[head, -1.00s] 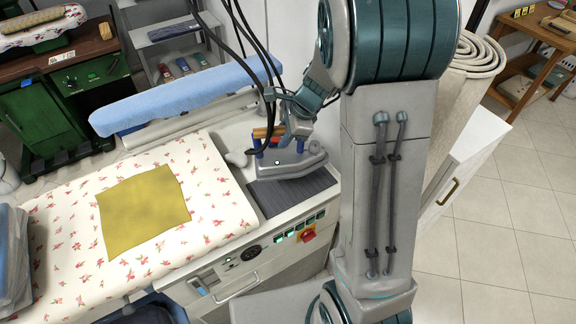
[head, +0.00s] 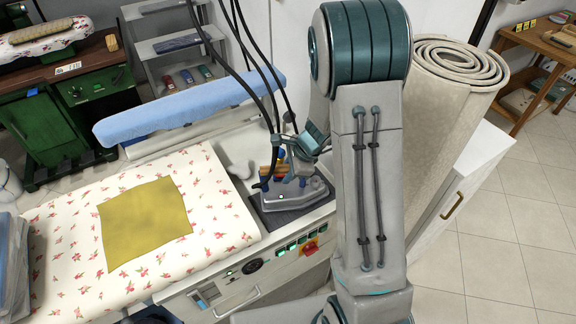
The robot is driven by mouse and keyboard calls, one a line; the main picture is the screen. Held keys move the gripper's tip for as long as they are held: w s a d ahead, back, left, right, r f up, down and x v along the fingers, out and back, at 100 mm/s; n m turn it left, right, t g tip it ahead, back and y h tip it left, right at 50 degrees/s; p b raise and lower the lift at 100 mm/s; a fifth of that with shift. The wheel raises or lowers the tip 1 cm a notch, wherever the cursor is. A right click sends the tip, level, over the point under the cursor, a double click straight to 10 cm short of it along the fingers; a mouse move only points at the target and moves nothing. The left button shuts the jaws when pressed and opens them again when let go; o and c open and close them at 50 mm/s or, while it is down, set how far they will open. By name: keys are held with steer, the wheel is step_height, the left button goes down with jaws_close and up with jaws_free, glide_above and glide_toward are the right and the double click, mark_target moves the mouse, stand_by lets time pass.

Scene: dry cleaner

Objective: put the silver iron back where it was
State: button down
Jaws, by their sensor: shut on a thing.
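The silver iron (head: 293,197) has a grey metal body with a wooden handle and blue posts. It is at the dark rest pad (head: 283,217) on the right end of the ironing table; I cannot tell whether its whole sole touches the pad. My gripper (head: 283,168) is above the iron and shut on its handle. The gripper and cables hide part of the handle. The pad's front edge shows below the iron.
A floral ironing board (head: 75,240) with a yellow cloth (head: 145,222) lies left. A blue padded sleeve arm (head: 185,110) stands behind. Black cables (head: 262,90) hang near my gripper. Control buttons (head: 290,247) line the table front. A rolled carpet (head: 450,110) stands right.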

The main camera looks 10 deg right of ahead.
steer(key=shift+w+r, duration=0.1)
steer(key=c, duration=1.2)
jaws_free()
steer(key=shift+s, duration=0.2)
steer(key=shift+o, duration=0.2)
steer(key=v, duration=1.2)
steer(key=s+a+r+n+h, duration=0.1)
steer(key=s+r+n+h, duration=0.1)
steer(key=s+r+n, duration=0.3)
steer(key=s+a+r+n+t+h, duration=0.1)
steer(key=s+r+n, duration=0.4)
steer(key=s+n, duration=0.8)
steer(key=shift+s+r+n+h, duration=0.3)
steer(key=shift+s+r+h, duration=0.05)
steer(key=shift+s+h, duration=0.35)
steer(key=shift+w+a, duration=0.1)
steer(key=shift+a, duration=0.05)
